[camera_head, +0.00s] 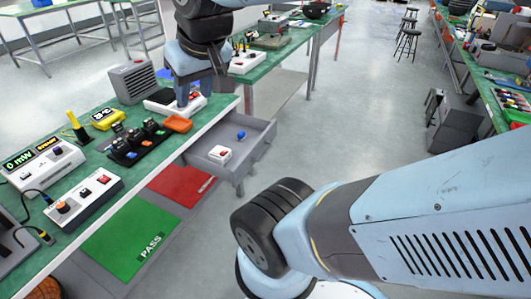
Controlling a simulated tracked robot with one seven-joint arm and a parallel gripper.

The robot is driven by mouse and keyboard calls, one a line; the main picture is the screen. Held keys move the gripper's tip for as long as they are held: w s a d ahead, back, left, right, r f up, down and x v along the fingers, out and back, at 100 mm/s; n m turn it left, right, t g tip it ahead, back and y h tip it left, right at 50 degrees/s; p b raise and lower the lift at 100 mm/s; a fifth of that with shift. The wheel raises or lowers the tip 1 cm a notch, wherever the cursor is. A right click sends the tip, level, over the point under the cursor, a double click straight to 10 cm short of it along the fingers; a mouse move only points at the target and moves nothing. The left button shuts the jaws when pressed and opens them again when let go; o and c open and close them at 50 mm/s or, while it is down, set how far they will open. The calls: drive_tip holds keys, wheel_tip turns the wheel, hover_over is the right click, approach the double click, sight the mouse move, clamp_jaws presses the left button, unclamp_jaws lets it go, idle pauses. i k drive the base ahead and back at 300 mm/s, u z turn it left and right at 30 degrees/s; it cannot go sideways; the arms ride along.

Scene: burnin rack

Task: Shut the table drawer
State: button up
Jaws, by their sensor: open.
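The table drawer (258,147) is a grey open tray. It stands pulled out from under the right end of the green-topped table (218,112). A small white box (220,154) with a red top and a blue object (241,135) lie inside it. My gripper (194,93) points down over the table top, to the upper left of the drawer. It is open, with no part of the drawer between its fingers. It partly covers a white device (160,104) below it; whether they touch is unclear.
An orange block (178,124), a black tray of parts (137,143) and a grey box (133,81) are on the table near my gripper. Green (130,238) and red (180,184) panels lie below the table's edge.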

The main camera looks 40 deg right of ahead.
sight(260, 133)
drive_tip(key=z, duration=0.05)
drive_tip(key=k, duration=0.45)
drive_tip(key=z, duration=0.8)
drive_tip(key=i, duration=1)
drive_tip(key=u, duration=0.25)
drive_tip(key=k, duration=0.35)
drive_tip(key=u, duration=0.05)
